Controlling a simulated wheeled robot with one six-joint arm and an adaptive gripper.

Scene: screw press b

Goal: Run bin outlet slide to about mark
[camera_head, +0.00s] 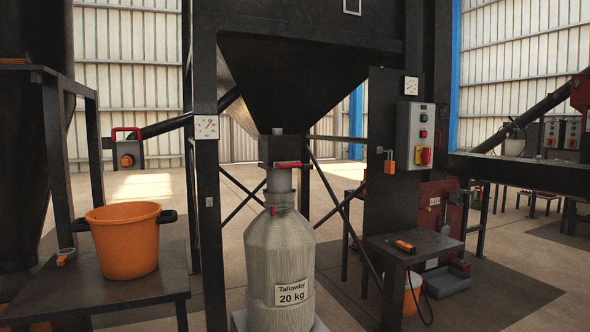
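A large dark hopper bin (300,85) narrows to an outlet box (279,149) in the middle of the picture. A red handle (288,165), which looks like that of the outlet slide, sticks out at the front and right of the box. How far the slide is drawn is too small to tell, and I cannot make out a mark on it. A grey spout (279,181) runs down from the box into a ribbed pale sack (280,256) labelled Tallowby 20 kg. A red clamp (279,210) sits at the sack's neck. My gripper is not in view.
An orange bucket (126,240) stands on the dark left table (90,295). A control box (414,137) is on the right column. A small table (415,245) holds an orange-and-black tool (403,246). Diagonal braces flank the sack.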

